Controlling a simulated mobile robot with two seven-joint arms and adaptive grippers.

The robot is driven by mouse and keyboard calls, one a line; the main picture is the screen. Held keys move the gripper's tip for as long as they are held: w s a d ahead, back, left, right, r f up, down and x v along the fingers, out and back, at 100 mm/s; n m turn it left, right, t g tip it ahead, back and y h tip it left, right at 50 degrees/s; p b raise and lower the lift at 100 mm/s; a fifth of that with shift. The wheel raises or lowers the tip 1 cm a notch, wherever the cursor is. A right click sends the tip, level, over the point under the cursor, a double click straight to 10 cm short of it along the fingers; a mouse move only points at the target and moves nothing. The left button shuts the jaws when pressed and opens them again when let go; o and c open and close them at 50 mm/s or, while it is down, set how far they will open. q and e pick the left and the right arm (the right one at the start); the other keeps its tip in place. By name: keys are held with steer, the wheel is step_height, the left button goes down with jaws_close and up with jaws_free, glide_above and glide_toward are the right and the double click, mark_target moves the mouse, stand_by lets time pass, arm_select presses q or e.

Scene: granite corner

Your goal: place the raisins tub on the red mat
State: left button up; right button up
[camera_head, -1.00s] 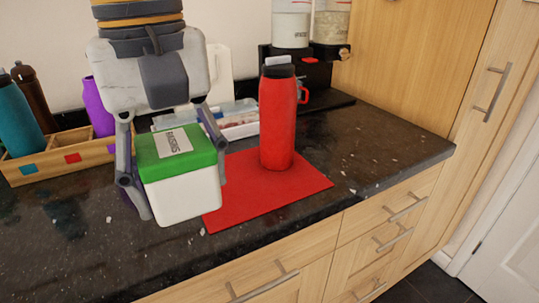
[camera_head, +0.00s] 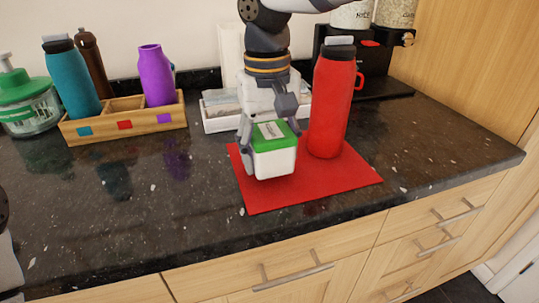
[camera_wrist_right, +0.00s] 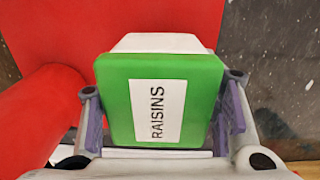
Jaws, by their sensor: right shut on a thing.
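The raisins tub (camera_head: 273,161) is a white box with a green lid and a "RAISINS" label. My right gripper (camera_head: 272,150) is shut on it from above, with a finger on either side. The tub shows upright over the left part of the red mat (camera_head: 325,183); I cannot tell whether its base touches the mat. In the right wrist view the tub (camera_wrist_right: 160,100) fills the middle between the fingers, with the mat (camera_wrist_right: 60,30) at left and dark counter at right. My left gripper is not in view.
A red bottle (camera_head: 330,105) stands on the mat, right of the tub. Behind are a white tray (camera_head: 222,120) and a black dispenser stand (camera_head: 385,85). A wooden caddy (camera_head: 150,120) with bottles stands at left. The mat's front right and the counter's front left are clear.

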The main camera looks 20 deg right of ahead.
mark_target(268, 130)
steer(key=shift+f, duration=0.65)
steer(key=shift+f, duration=0.15)
steer(key=o, duration=1.2)
steer(key=r, duration=1.2)
steer(key=shift+a+r, duration=0.15)
steer(key=shift+a, duration=0.05)
